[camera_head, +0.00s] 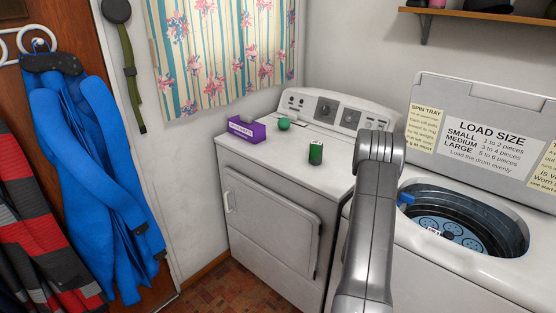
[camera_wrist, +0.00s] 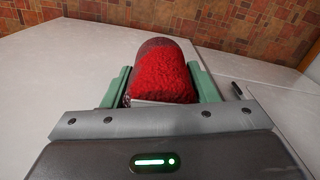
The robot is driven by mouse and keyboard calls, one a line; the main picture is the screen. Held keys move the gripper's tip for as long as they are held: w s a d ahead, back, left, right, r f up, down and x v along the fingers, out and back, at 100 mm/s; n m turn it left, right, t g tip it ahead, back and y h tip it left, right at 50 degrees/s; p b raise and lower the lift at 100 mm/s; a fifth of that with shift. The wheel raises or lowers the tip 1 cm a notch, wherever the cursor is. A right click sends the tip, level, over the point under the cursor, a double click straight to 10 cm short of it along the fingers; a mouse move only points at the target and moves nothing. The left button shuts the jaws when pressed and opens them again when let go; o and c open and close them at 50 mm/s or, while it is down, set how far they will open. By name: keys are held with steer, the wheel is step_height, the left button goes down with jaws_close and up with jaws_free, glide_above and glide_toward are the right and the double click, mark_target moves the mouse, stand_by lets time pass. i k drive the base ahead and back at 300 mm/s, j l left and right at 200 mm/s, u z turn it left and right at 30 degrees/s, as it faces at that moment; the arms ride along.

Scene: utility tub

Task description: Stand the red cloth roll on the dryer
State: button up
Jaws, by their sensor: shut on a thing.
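The red cloth roll (camera_wrist: 164,80) is between the two green fingers of my gripper (camera_wrist: 158,88) in the wrist view, and the gripper is shut on it. A pale surface lies around and beyond it; I cannot tell whether the roll touches it. In the head view, the white dryer (camera_head: 262,160) stands left of my grey arm. My arm's end is at the dryer's right side, and the gripper and the roll are hidden behind it.
On the dryer top are a purple box (camera_head: 246,132), a green ball (camera_head: 284,124) and a green can (camera_head: 316,152). The front middle of the top is clear. At right is a washer with its lid (camera_head: 487,133) up and drum (camera_head: 450,228) open. Blue clothing (camera_head: 90,170) hangs at left.

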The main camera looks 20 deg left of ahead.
mark_target(290, 152)
steer(key=i+j, duration=0.1)
steer(key=j, duration=0.4)
steer(key=i+j, duration=0.1)
steer(key=j, duration=0.4)
steer(key=i+j, duration=0.1)
steer(key=j, duration=0.4)
steer(key=i+j, duration=0.1)
steer(key=j, duration=0.4)
